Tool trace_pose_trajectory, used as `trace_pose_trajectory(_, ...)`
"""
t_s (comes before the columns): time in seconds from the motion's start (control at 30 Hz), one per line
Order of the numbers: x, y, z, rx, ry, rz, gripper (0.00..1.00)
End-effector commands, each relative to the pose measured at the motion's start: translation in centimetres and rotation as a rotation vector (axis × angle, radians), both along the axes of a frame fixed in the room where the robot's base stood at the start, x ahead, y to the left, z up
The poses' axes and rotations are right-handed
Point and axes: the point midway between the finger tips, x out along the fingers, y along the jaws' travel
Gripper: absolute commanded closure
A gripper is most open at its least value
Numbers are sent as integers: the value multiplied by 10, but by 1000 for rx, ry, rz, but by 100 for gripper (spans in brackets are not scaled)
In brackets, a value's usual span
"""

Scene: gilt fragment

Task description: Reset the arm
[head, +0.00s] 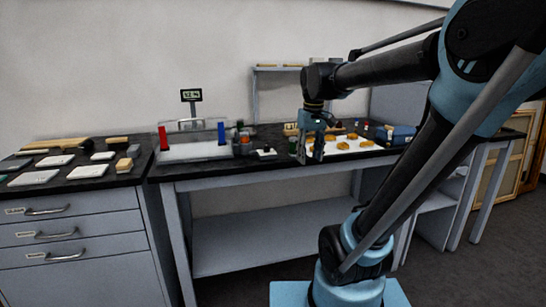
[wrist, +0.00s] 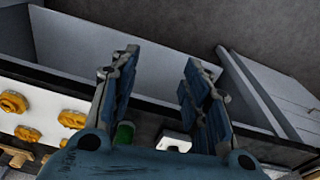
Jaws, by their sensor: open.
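My gripper (head: 312,148) hangs from my outstretched arm over the front part of the dark worktop in the head view. In the wrist view my gripper (wrist: 158,85) shows two blue, ribbed fingers spread apart with nothing between them. Beyond the fingers the bench's grey front and lower shelf are in view. Several gold-coloured pieces (head: 343,146) lie on a white sheet to the right of my gripper; gold pieces (wrist: 72,119) also show at the left in the wrist view. A green item (wrist: 124,132) and a small white item (wrist: 174,141) are near the finger bases.
A scale (head: 191,97) with a raised display stands at the back. White slabs (head: 88,171) lie on the left drawer cabinet (head: 70,235). A blue box (head: 402,134) sits at right.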

Motion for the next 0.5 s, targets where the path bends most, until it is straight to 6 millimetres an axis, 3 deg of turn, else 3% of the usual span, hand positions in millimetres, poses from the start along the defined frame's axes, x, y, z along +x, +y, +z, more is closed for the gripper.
trace_pose_trajectory(0.2,-55,-30,-51,12,-28,-118,57)
trace_pose_trajectory(0.5,-120,-57,-129,27,-68,-273,57)
